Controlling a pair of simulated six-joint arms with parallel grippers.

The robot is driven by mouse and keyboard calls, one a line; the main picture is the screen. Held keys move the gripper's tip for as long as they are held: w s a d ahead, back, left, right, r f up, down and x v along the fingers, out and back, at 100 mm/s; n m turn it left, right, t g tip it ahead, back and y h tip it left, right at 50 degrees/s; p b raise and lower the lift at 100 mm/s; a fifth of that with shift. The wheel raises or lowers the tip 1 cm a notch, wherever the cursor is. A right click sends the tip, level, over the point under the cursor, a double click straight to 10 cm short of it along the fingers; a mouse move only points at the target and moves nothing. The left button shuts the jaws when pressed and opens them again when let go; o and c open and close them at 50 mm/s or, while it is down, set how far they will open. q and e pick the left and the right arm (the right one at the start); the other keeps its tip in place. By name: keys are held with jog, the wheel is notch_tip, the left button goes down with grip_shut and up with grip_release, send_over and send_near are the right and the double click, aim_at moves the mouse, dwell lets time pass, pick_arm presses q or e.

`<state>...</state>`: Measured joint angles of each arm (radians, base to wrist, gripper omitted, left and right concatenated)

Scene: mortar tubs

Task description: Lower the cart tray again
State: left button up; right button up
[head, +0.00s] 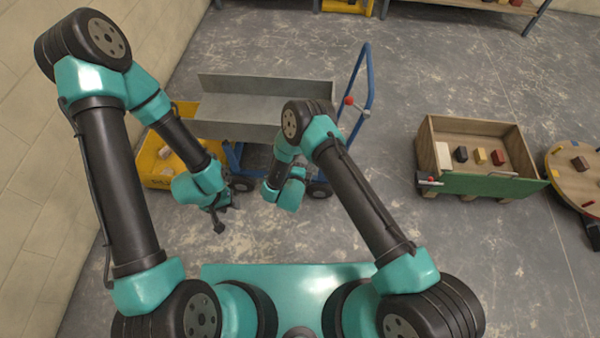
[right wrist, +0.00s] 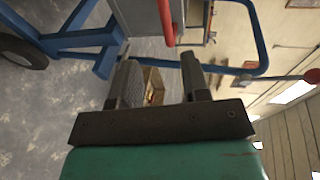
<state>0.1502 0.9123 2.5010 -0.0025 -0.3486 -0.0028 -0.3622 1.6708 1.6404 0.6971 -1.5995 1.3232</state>
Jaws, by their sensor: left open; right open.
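The cart has a grey metal tray (head: 255,108) held above a blue wheeled frame, with a blue push handle (head: 368,85) at its right end. A red ball knob (head: 349,100) shows beside the handle; in the right wrist view a red knob (right wrist: 312,76) ends a grey rod, and a red bar (right wrist: 166,22) stands by the tray. My left gripper (head: 222,215) is open and empty in front of the cart's left wheel. My right gripper (right wrist: 160,88) is open with nothing between its fingers, close to the cart; in the head view my own arm largely hides it.
A yellow bin (head: 160,180) stands left of the cart, partly behind my left arm. A wooden crate (head: 520,150) with a green front holds several small blocks at the right. A round wooden table (head: 580,185) is beyond it. The floor between cart and crate is clear.

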jog(key=v, duration=0.5)
jog(key=shift+w, duration=0.1)
dwell(0.3)
jog(key=s+d+r+n+g+y, duration=0.1)
jog(key=d+r+n+g+y, duration=0.25)
jog(key=d+n+g, duration=0.65)
jog(key=s+d+r+n+g+y, duration=0.2)
jog(key=s+d+r+n, duration=0.1)
jog(key=s+d, duration=0.3)
jog(key=s+d+r+n+g+y, duration=0.2)
jog(key=s+d+r+n, duration=0.2)
jog(key=s, duration=0.6)
jog(key=shift+s+d+n+y, duration=0.35)
jog(key=shift+d+n, duration=0.55)
jog(key=shift+n, duration=0.2)
jog(key=shift+w, duration=0.1)
